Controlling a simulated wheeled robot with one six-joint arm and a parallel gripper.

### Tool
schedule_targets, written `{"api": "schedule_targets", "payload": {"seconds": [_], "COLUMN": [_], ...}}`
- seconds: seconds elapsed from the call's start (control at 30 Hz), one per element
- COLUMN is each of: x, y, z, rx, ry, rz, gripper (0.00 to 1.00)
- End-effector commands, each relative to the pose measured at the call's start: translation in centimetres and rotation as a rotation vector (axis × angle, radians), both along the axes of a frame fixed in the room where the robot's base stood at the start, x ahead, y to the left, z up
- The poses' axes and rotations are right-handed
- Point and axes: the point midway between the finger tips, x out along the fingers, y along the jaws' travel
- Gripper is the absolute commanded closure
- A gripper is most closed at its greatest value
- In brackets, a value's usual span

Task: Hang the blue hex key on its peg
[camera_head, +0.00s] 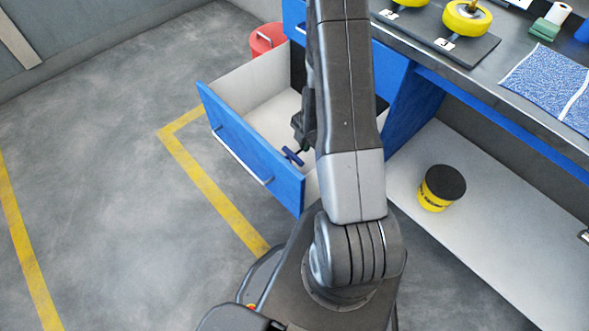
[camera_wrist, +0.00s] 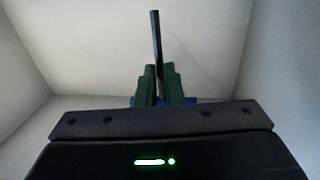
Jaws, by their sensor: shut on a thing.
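The blue hex key shows in the head view as a small blue handle (camera_head: 292,156) at the gripper's end, inside the open drawer. In the wrist view its dark shaft (camera_wrist: 156,42) sticks out beyond the fingertips, and bits of blue (camera_wrist: 193,100) show behind the fingers. My gripper (camera_wrist: 163,75) is shut on the hex key, with green-looking fingers close together. In the head view my gripper (camera_head: 302,128) is partly hidden by my arm. I cannot tell whether the key touches the drawer floor. No peg can be made out.
The blue-fronted drawer (camera_head: 240,150) stands open, its pale walls close around my gripper. A workbench (camera_head: 490,75) with yellow wheels (camera_head: 466,18) and a blue cloth (camera_head: 548,85) is at the right. A yellow tub with a black lid (camera_head: 436,200) stands on the lower shelf. A red bin (camera_head: 262,42) is behind the drawer.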

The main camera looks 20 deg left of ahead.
Motion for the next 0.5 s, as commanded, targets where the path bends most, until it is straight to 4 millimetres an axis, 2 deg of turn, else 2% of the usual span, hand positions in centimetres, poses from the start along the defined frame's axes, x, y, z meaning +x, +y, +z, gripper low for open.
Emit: {"api": "schedule_targets", "payload": {"seconds": [0.03,0.3,0.5], "x": [0.0,0.0,0.0], "y": [0.0,0.0,0.0], "z": [-1.0,-4.3,-5.0], "rx": [0.000,0.000,0.000], "ry": [0.000,0.000,0.000], "rz": [0.000,0.000,0.001], "gripper": [1.00,1.00,1.00]}}
